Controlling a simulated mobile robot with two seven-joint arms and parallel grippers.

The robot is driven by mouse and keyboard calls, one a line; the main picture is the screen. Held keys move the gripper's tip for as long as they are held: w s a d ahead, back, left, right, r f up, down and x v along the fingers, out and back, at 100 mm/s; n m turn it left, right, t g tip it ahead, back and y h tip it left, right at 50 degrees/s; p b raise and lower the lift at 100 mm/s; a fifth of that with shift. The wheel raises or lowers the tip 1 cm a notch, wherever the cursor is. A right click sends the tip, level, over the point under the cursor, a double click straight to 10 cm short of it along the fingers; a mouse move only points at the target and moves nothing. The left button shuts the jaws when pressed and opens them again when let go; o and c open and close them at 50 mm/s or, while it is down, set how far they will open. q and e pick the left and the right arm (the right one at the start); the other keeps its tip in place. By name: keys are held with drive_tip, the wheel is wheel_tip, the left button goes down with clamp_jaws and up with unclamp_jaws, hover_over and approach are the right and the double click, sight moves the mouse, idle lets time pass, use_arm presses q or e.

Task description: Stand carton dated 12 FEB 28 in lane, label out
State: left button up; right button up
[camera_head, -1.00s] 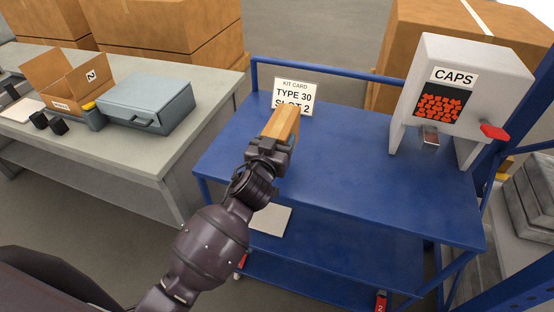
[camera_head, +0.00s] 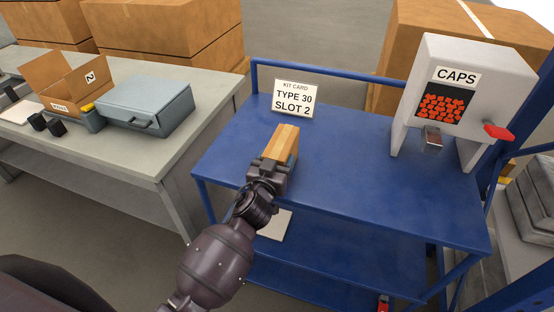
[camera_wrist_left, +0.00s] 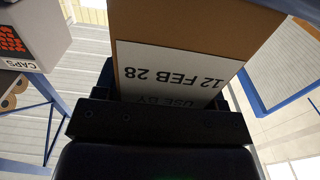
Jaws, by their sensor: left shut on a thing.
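My left gripper (camera_head: 268,172) is shut on a small brown carton (camera_head: 283,142) above the blue cart's top, near its front left part. In the left wrist view the carton (camera_wrist_left: 210,32) fills the upper middle, between the jaws (camera_wrist_left: 160,118). Its white label (camera_wrist_left: 172,72) reads 12 FEB 28 and USE BY, upside down in that view. The label's lower part is hidden by the gripper. I cannot tell whether the carton touches the cart top. No lane is clearly visible. My right gripper is not in view.
The blue cart (camera_head: 350,175) has a clear top around the carton. A kit card (camera_head: 295,98) reading TYPE 30 SLOT 2 stands at its back left. A grey CAPS dispenser (camera_head: 470,60) stands at the back right. A grey bench (camera_head: 170,165) with a blue-grey case (camera_head: 150,108) is left.

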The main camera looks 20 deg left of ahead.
use_arm(q)
drive_tip(key=o, duration=1)
drive_tip(key=shift+f, duration=0.1)
drive_tip(key=shift+o, duration=0.2)
drive_tip(key=shift+r, duration=0.2)
drive_tip(key=shift+s+f, duration=0.1)
drive_tip(key=shift+s, duration=0.2)
drive_tip(key=s, duration=1.1)
drive_tip(key=shift+s+a, duration=0.2)
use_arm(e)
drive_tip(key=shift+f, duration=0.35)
